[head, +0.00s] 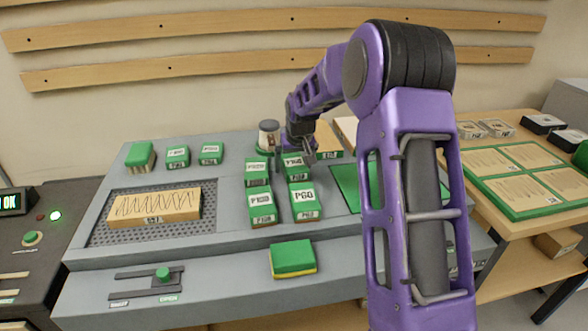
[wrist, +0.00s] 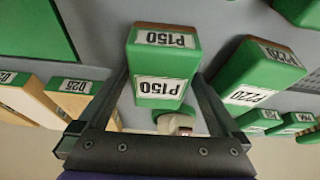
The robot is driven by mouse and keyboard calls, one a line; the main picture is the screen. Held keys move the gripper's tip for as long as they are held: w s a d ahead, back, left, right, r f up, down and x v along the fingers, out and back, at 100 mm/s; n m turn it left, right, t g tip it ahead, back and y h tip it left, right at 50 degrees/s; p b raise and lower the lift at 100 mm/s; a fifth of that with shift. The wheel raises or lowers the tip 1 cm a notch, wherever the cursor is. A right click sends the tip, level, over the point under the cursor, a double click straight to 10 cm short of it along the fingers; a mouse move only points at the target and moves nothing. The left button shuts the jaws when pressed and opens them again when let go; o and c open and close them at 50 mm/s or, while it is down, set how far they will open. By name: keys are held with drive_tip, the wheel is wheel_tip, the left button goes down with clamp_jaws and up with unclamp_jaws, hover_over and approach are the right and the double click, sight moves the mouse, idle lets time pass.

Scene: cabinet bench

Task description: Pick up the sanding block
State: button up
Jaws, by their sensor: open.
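Several green sanding blocks with white grit labels stand on the grey bench. One marked P150 (wrist: 163,60) fills the middle of the wrist view, between the two fingers of my gripper (wrist: 160,80). The fingers are apart, one on each side of it; I cannot tell whether they touch it. In the head view my gripper (head: 305,150) is over the back of the block cluster, at a green block (head: 297,167) partly hidden by it. A P60 block (head: 302,201) and another labelled block (head: 262,207) stand in front. A P220 block (wrist: 255,80) is beside it in the wrist view.
A yellow-and-green block (head: 293,258) lies on the front ledge. A scribbled wooden board (head: 155,207) rests on a perforated panel at left. Smaller green blocks (head: 177,156) stand behind it. A jar (head: 268,135) stands close beside my gripper. A green mat (head: 350,185) lies at right.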

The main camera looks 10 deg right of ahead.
sight(293, 162)
drive_tip(key=shift+f, duration=0.25)
drive_tip(key=c, duration=1.4)
drive_tip(key=shift+r, duration=0.2)
wheel_tip(293, 162, up, 10)
drive_tip(key=shift+r+p, duration=0.1)
drive_tip(key=shift+p, duration=0.75)
drive_tip(key=o, duration=1)
drive_tip(key=shift+c, duration=0.2)
drive_tip(key=c, duration=0.6)
drive_tip(key=shift+a, duration=0.15)
